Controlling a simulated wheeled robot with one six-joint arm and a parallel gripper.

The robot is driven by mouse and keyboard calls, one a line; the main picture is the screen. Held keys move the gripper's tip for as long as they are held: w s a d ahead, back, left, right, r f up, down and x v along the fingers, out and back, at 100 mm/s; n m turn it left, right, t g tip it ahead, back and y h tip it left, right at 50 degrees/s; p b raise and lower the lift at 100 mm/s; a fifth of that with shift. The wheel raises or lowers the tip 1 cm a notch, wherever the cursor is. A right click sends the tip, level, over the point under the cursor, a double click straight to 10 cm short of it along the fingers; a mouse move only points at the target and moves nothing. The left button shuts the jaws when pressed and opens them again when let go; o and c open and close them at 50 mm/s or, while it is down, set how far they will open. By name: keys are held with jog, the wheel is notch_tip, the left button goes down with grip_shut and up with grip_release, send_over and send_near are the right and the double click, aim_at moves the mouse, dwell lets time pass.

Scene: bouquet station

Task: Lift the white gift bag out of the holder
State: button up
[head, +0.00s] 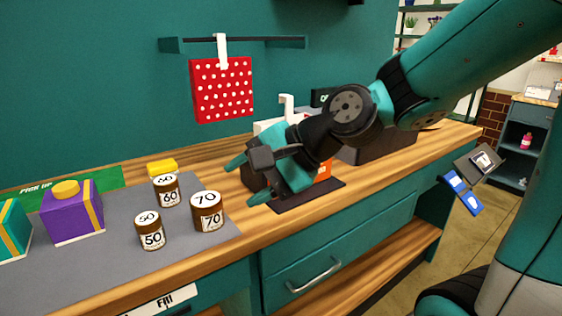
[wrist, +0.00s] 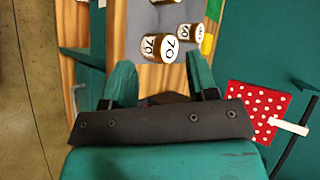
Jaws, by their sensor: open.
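The white gift bag (head: 268,125) shows only in part in the head view, behind my gripper, with a white handle-like piece standing up above it. The dark holder (head: 322,190) is mostly hidden by my gripper and wrist, so I cannot tell how the bag sits in it. An orange patch shows beside my wrist. My gripper (head: 247,180) is in front of the bag with its fingers apart, pointing left. In the wrist view my gripper (wrist: 161,78) is open and empty, and the bag is not visible.
Jars labelled 50 (head: 149,231), 60 (head: 166,190) and 70 (head: 207,211) stand on the grey mat (head: 105,265), left of my gripper. A purple gift box (head: 72,212) is farther left. A red dotted bag (head: 222,90) hangs from the wall rail.

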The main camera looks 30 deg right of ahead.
jog(key=w+d+r+m+t+h+b, duration=0.1)
jog(key=w+d+m+t, duration=0.2)
jog(key=d+m, duration=0.25)
jog(key=w+d+m+t+b, duration=0.1)
jog(key=w+d+m+t, duration=0.25)
jog(key=m, duration=0.25)
jog(key=m+t+h+p, duration=0.4)
jog(key=m+h+p, duration=0.3)
jog(key=m, duration=0.6)
send_near(290, 108)
jog(key=r+p, duration=0.1)
jog(key=shift+y, duration=0.4)
jog(key=w+p, duration=0.2)
jog(key=w, duration=0.1)
jog(key=w+p, duration=0.3)
jog(key=w, duration=0.1)
jog(key=shift+a+f, duration=0.15)
jog(key=shift+a, duration=0.05)
jog(key=w+p, duration=0.1)
jog(key=w, duration=0.1)
jog(key=w+p, duration=0.2)
jog(key=shift+w+d+f, duration=0.2)
jog(key=shift+w+f, duration=0.05)
jog(key=shift+w, duration=0.15)
jog(key=shift+w+f, duration=0.2)
jog(key=shift+w, duration=0.2)
grip_shut()
